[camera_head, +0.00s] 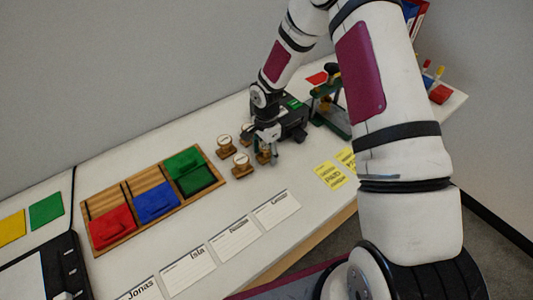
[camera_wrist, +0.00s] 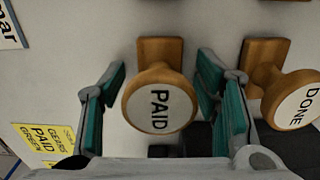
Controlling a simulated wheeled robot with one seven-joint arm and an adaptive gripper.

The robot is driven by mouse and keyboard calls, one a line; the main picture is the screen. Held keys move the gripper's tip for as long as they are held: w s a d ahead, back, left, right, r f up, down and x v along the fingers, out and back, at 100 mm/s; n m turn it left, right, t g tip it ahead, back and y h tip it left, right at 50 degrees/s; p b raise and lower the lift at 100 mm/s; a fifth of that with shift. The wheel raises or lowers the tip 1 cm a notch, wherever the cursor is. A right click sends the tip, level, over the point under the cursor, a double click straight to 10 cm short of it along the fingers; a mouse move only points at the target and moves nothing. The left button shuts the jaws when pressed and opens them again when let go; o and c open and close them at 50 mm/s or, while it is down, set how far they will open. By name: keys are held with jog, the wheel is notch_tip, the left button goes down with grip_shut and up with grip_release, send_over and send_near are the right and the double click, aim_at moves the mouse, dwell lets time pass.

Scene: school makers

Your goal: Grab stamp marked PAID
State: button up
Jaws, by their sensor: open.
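The stamp marked PAID (camera_wrist: 160,106) has a round wooden knob with a white label and a wooden base. In the wrist view it stands between the two teal-padded fingers of my gripper (camera_wrist: 160,95). The fingers are open, with a gap visible on the left and a narrower one on the right. In the head view my gripper (camera_head: 266,148) is low over the table at the stamp group, and the PAID stamp (camera_head: 263,157) is partly hidden by it.
The DONE stamp (camera_wrist: 295,100) stands close to the right finger. Other stamps (camera_head: 241,165) stand just left of my gripper. A wooden tray (camera_head: 142,181) holds red, blue and green pads. Name cards (camera_head: 232,236) line the front edge; yellow notes (camera_head: 329,175) lie to the right.

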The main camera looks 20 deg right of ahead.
jog(key=shift+f, duration=0.1)
jog(key=c, duration=1.3)
jog(key=shift+o, duration=0.2)
